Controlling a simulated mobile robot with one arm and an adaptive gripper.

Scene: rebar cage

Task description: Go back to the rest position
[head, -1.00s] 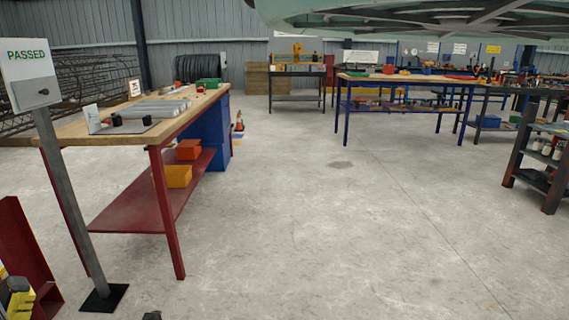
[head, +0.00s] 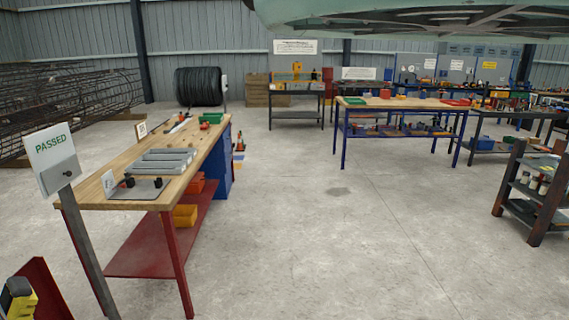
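My gripper is not in view in the head camera, so its state and whether it holds anything are hidden. The wooden-topped workbench (head: 115,190) with red legs stands at the left. A white sign reading PASSED (head: 52,158) stands on a grey post at the bench's near left corner.
Rebar cages (head: 60,105) lie at the far left, near a black coil (head: 198,87). A blue-legged table (head: 403,102) stands at the back and a dark shelf rack (head: 535,195) at the right. The concrete floor (head: 330,240) between is clear.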

